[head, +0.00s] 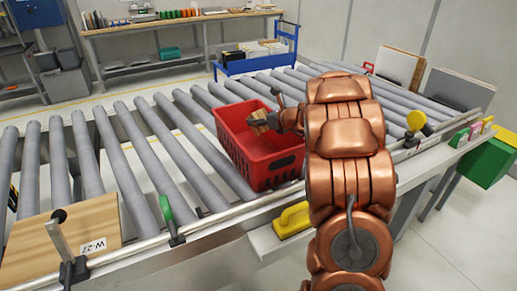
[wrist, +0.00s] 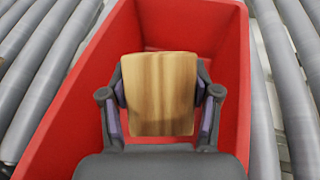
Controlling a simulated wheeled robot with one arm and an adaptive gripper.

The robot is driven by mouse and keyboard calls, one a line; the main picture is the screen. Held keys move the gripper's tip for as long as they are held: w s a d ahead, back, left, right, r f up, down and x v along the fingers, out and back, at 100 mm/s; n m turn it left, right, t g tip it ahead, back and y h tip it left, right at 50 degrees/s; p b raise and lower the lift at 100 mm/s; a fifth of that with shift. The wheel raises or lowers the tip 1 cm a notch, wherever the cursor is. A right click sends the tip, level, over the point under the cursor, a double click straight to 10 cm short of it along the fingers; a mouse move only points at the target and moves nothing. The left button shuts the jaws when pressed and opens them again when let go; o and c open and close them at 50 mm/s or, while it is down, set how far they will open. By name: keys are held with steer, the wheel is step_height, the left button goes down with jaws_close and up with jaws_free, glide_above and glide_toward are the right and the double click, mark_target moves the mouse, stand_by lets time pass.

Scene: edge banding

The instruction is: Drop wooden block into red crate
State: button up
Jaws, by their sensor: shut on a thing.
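The wooden block (wrist: 160,95) is light brown with visible grain. In the wrist view it sits between the two fingers of my gripper (wrist: 160,100), which is shut on it. The red crate (wrist: 75,100) surrounds the block in that view, so the block is over or inside its opening; how deep I cannot tell. In the head view the red crate (head: 272,172) stands on the roller conveyor, and the block (head: 259,120) shows at the crate's upper right part. My gripper (head: 268,121) is there too, partly hidden by my arm.
The grey roller conveyor (head: 130,160) runs under the crate, with free rollers to its left. A wooden panel labelled W-27 (head: 60,240) lies at the lower left. A yellow object (head: 292,220) sits in front of the crate. A blue cart (head: 258,64) stands behind.

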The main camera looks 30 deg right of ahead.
steer(key=o, duration=1.3)
steer(key=v, duration=1.2)
